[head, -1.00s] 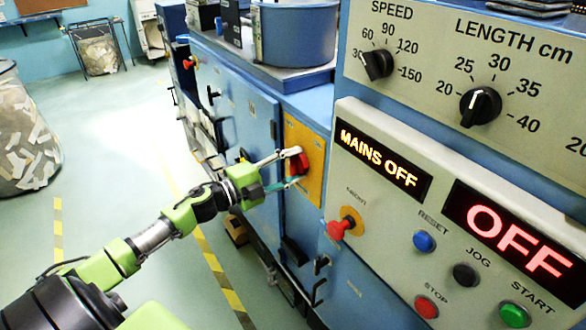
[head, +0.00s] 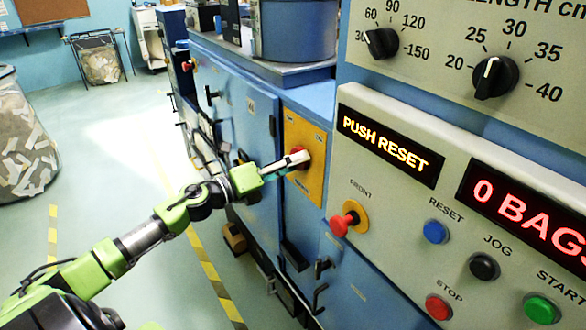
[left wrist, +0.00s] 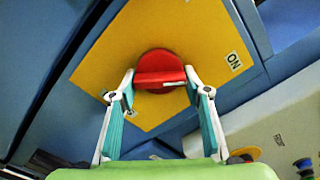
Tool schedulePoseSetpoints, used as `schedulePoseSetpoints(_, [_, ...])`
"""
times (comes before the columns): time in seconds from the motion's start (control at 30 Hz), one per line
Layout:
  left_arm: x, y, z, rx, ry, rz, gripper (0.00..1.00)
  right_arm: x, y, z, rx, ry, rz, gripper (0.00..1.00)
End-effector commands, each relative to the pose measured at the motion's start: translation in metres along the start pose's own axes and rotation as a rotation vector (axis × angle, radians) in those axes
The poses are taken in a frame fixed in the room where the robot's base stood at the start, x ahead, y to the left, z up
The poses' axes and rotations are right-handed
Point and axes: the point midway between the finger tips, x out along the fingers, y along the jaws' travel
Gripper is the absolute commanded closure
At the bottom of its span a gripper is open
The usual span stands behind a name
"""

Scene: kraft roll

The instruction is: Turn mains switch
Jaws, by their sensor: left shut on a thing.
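The red mains switch (head: 298,150) sits on a yellow plate (head: 311,181) on the blue cabinet front. My left gripper (head: 300,160) is at the switch, its fingers turned so they nearly overlap in the head view. In the left wrist view the red switch (left wrist: 158,61) shows its raised bar between the two fingertips of my left gripper (left wrist: 160,79), shut on it. An ON label (left wrist: 234,61) is on the plate to the right. The small display (head: 387,144) reads PUSH RESET. My right gripper is not in view.
The grey control panel on the right has a red front knob (head: 341,224) and reset (head: 435,231), jog (head: 484,266), stop (head: 438,307) and start (head: 541,308) buttons. A bin of scraps (head: 22,140) stands at the left. The floor between is open.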

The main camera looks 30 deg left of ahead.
Motion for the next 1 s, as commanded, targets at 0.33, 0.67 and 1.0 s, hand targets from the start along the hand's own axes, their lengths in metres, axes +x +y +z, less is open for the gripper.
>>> schedulePoseSetpoints(0.33, [-0.0002, 0.0025, -0.0023, 0.117, 0.004, 0.002, 0.77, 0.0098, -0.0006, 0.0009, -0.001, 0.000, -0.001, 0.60])
schedulePoseSetpoints(0.67, [-0.0002, 0.0022, -0.0020, 0.134, 0.004, 0.002, 0.77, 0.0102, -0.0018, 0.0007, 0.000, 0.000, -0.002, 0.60])
schedulePoseSetpoints(1.0, [-0.0001, 0.0018, -0.0014, 0.133, 0.003, 0.001, 0.39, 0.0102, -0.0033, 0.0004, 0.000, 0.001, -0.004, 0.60])
